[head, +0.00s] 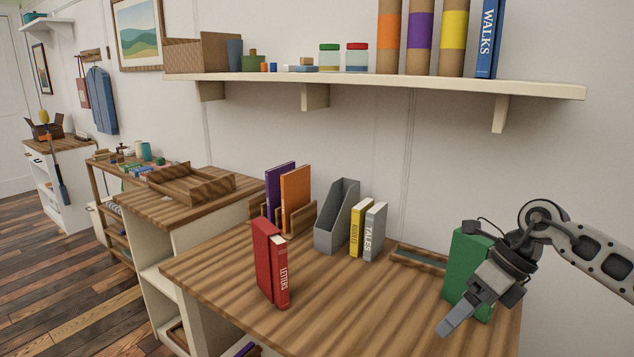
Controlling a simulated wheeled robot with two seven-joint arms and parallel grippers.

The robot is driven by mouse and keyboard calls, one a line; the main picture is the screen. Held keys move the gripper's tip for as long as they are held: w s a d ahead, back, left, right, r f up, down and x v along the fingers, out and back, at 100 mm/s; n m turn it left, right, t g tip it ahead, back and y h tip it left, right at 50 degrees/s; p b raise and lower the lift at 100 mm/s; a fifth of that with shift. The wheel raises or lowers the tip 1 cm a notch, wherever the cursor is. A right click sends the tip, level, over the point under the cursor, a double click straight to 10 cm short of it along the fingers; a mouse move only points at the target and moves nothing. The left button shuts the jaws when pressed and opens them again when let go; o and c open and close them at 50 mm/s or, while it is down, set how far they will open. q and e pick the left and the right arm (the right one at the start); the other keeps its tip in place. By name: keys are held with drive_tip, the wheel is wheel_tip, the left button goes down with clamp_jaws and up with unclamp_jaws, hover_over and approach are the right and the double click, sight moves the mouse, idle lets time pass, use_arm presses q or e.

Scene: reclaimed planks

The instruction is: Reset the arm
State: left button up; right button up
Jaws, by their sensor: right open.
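My right arm comes in from the right edge. Its gripper (458,318) hangs over the right part of the wooden table (350,310), open, with its fingers pointing down and to the left. I see nothing held in it. A green book (462,262) stands upright just behind the gripper and is partly hidden by it; I cannot tell whether they touch. My left gripper is out of view.
A loaded shelf (400,85) hangs above. The table's middle front is clear.

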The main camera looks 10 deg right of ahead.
drive_tip(key=s+a+f+m+t+y, duration=0.15)
drive_tip(key=a+m+t+y, duration=0.35)
drive_tip(key=a, duration=0.6)
drive_tip(key=s+a+m+t+y, duration=0.25)
drive_tip(key=a+m+y, duration=0.45)
drive_tip(key=a, duration=0.4)
drive_tip(key=s+d+f+m+h, duration=0.3)
drive_tip(key=s+f+m+h, duration=0.2)
drive_tip(key=f+m, duration=0.2)
drive_tip(key=s+d+f+m+t+h, duration=0.1)
drive_tip(key=s+f+m+h, duration=0.4)
drive_tip(key=m, duration=0.7)
drive_tip(key=s+d+f+m+t+h, duration=0.1)
drive_tip(key=s+d+f+m+h, duration=0.3)
drive_tip(key=f+m, duration=0.5)
drive_tip(key=shift+s+d+f+m+h, duration=0.35)
drive_tip(key=shift+s+f+h, duration=0.15)
drive_tip(key=shift+s, duration=0.15)
